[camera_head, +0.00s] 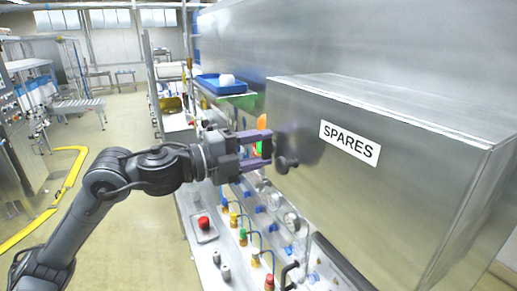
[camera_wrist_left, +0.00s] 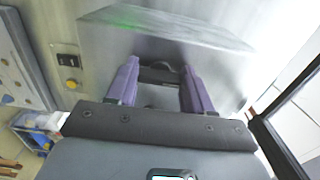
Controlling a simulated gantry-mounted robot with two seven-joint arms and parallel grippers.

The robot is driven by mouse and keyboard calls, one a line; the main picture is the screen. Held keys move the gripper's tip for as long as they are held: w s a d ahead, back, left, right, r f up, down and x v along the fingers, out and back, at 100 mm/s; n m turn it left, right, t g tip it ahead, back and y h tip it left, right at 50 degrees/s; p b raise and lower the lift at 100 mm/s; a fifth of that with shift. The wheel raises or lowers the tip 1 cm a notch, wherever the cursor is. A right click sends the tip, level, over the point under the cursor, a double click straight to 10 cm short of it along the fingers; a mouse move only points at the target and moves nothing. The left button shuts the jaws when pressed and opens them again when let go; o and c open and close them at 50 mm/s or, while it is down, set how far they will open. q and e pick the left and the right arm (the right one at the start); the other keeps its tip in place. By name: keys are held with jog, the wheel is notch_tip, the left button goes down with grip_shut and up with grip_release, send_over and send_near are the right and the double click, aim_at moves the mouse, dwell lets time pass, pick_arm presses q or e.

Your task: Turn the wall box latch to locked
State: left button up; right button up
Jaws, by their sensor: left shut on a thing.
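The metal wall box (camera_head: 400,195) with a "SPARES" label (camera_head: 349,143) fills the right of the head view; it also shows in the left wrist view (camera_wrist_left: 215,55). A dark latch knob (camera_head: 286,163) is on its front face. My left gripper (camera_head: 266,149) reaches the latch from the left, its two purple fingers one above the other. In the left wrist view the fingers (camera_wrist_left: 160,82) stand on either side of the dark latch (camera_wrist_left: 160,72) and are shut on it. The latch's exact angle is hard to tell. My right gripper is not in view.
Below the box runs a panel with a red button (camera_head: 204,223), colored fittings and blue hoses. A blue tray (camera_head: 221,84) sits on a shelf behind the gripper. The floor (camera_head: 125,240) to the left is open, with a yellow floor line (camera_head: 62,180).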

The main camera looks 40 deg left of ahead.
pick_arm(q)
jog(key=o, duration=1)
jog(key=shift+o, duration=0.2)
jog(key=shift+s+a+f+b, duration=0.15)
jog(key=shift+s+a+b, duration=0.05)
jog(key=shift+s+b, duration=0.2)
jog(key=b+v, duration=0.6)
jog(key=v, duration=0.4)
